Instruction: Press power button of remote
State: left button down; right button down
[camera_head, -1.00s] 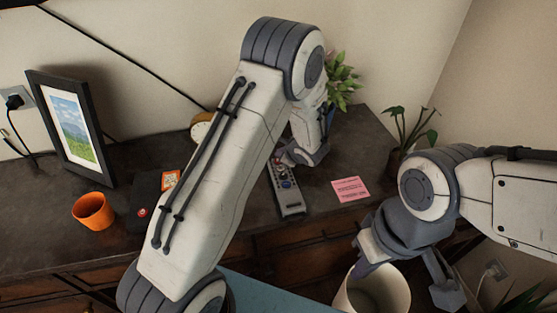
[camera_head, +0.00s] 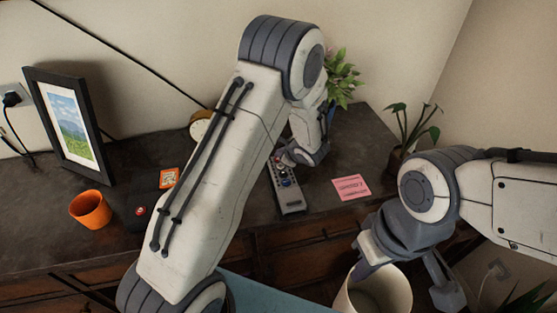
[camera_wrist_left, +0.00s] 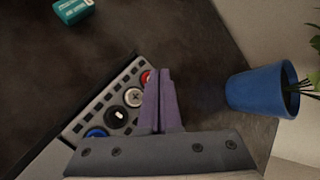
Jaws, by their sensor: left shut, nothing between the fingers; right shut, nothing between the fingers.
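The remote (camera_head: 290,200) is a long grey bar with several buttons, lying on the dark desk. Its far end is partly covered by my left gripper (camera_head: 281,159). In the left wrist view the remote (camera_wrist_left: 95,113) shows blue, black, grey and red buttons. The red button (camera_wrist_left: 146,77) is at its far end, right beside the shut purple fingertips of my left gripper (camera_wrist_left: 159,72). I cannot tell whether they touch it. My right gripper (camera_head: 364,269) is shut and empty, low at the right near a white bin.
A pink note (camera_head: 351,188) lies right of the remote. An orange cup (camera_head: 91,209) and picture frame (camera_head: 66,127) stand at the left. A blue plant pot (camera_wrist_left: 262,91) is beyond the gripper. The white bin (camera_head: 349,296) stands before the desk. A teal object (camera_wrist_left: 72,10) lies farther off.

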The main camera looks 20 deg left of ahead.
pick_arm(q)
jog(key=shift+f+b, duration=0.45)
jog(key=shift+b, duration=0.2)
dwell(0.8)
jog(key=shift+r+p, duration=0.45)
jog(key=shift+r, duration=0.45)
jog(key=shift+r, duration=0.15)
notch_tip(320, 180, up, 5)
jog(key=p, duration=0.3)
jog(key=shift+f, duration=0.2)
dwell(0.6)
